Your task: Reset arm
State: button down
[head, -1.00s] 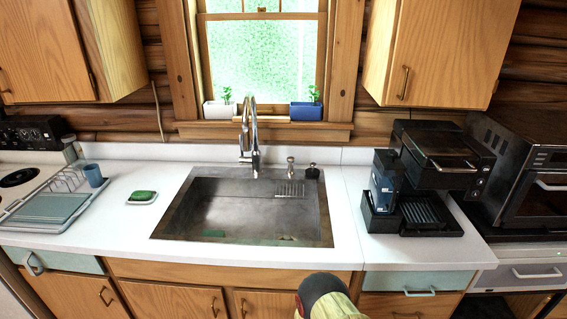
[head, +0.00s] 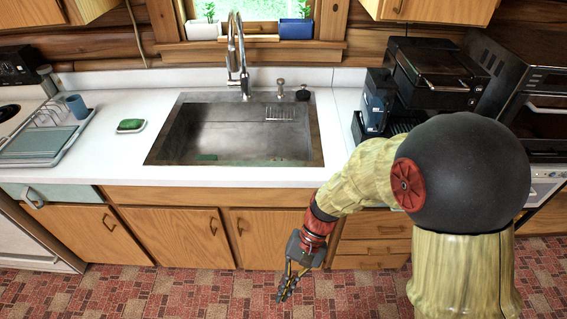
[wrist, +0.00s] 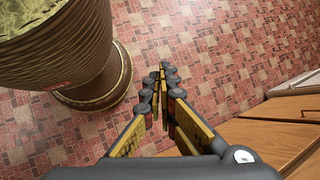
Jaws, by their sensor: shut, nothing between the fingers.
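My gripper (head: 285,292) hangs low in front of the cabinet doors, fingers pointing down toward the floor. In the wrist view its fingers (wrist: 162,75) come together, shut with nothing between them. My arm reaches in from the right in the head view, bent at a large black joint. The gripper is apart from the counter and holds no object.
The sink (head: 240,135) is set in the white counter (head: 95,165). A sponge dish (head: 130,126), blue cup (head: 76,105) and dish rack (head: 45,140) stand left. A coffee machine (head: 378,100) stands right. Wooden cabinets (head: 175,237) are close behind the gripper. The tiled floor (wrist: 215,50) is clear.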

jog(key=d+r+n+t+h, duration=0.1)
jog(key=d+r+t+h, duration=0.1)
jog(key=d+r+t, duration=0.3)
jog(key=d+r+n+t+h, duration=0.1)
jog(key=d+r+t, duration=0.5)
jog(key=d+r, duration=0.7)
notch_tip(320, 180, up, 7)
jog(key=shift+d+r+n+t+h, duration=0.1)
jog(key=shift+d+n+t+h, duration=0.25)
jog(key=shift+h, duration=0.45)
